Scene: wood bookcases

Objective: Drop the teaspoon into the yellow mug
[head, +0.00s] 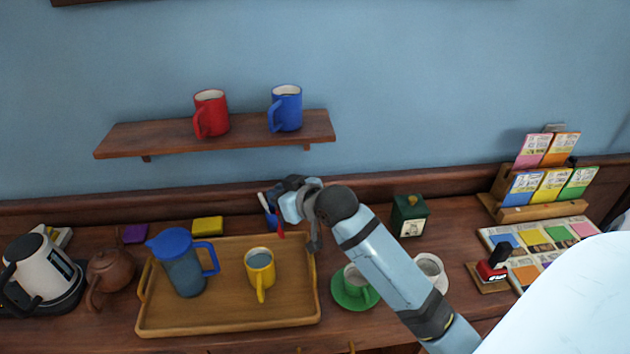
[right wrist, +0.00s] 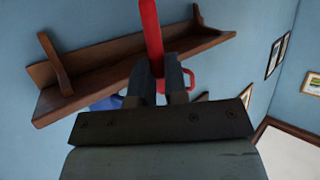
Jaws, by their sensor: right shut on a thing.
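The yellow mug (head: 260,272) stands upright on a wooden tray (head: 228,319), its handle toward the front. My right gripper (head: 274,212) is above the back right of the tray, up and slightly right of the mug in the head view. It is shut on a thin red piece (right wrist: 151,30), apparently the teaspoon. The red part also hangs below the gripper in the head view (head: 281,231), apart from the mug. The spoon's other end is hidden or too small to tell. My left gripper is not in view.
A blue-lidded pitcher (head: 184,270) stands on the tray left of the mug. A green cup (head: 355,284) is right of the tray. A wall shelf (head: 170,137) with red (head: 211,114) and blue (head: 287,109) mugs is above. A small blue item (head: 271,222) by the gripper is unclear.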

